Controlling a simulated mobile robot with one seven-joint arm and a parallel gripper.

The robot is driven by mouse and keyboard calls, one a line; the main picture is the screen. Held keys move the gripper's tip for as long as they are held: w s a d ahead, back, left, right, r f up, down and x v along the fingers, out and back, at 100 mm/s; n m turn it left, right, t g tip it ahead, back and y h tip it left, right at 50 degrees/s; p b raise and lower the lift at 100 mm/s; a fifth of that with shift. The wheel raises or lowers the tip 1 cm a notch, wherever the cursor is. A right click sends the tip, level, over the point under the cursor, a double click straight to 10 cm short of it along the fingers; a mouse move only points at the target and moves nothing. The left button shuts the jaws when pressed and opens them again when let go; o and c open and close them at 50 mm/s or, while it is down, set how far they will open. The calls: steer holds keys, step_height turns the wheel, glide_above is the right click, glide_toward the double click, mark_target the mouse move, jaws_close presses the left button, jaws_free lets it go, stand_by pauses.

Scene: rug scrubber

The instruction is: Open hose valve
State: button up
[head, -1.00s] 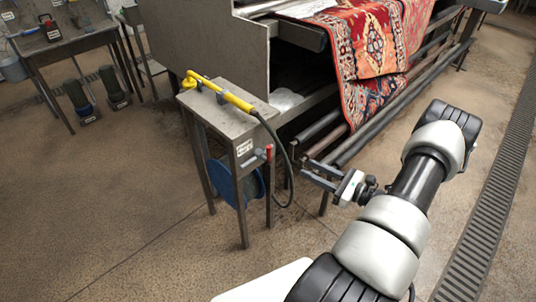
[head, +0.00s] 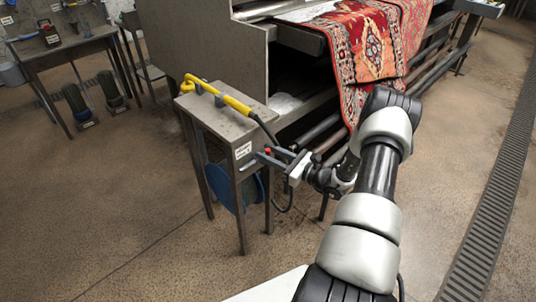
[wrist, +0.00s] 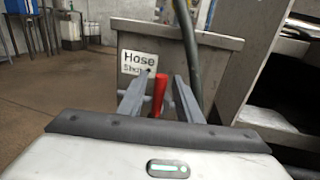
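The red handle of the hose valve (wrist: 160,93) stands up between my fingers in the wrist view, with a gap on either side. In the head view only a bit of red shows by the fingertips. My gripper (head: 270,157) is open at the right side of the small metal hose stand (head: 240,125). In the wrist view the open fingers of my gripper (wrist: 158,86) point at the stand, below its label (wrist: 138,64). The valve body is hidden behind my gripper.
A yellow spray wand (head: 228,99) lies on the stand. Its dark hose (wrist: 188,45) hangs down close to my right finger. A blue hose reel (head: 222,186) sits under the stand top. The rug machine (head: 200,45) with a red rug (head: 362,45) stands behind.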

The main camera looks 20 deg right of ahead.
steer(key=shift+w, duration=0.1)
jaws_close()
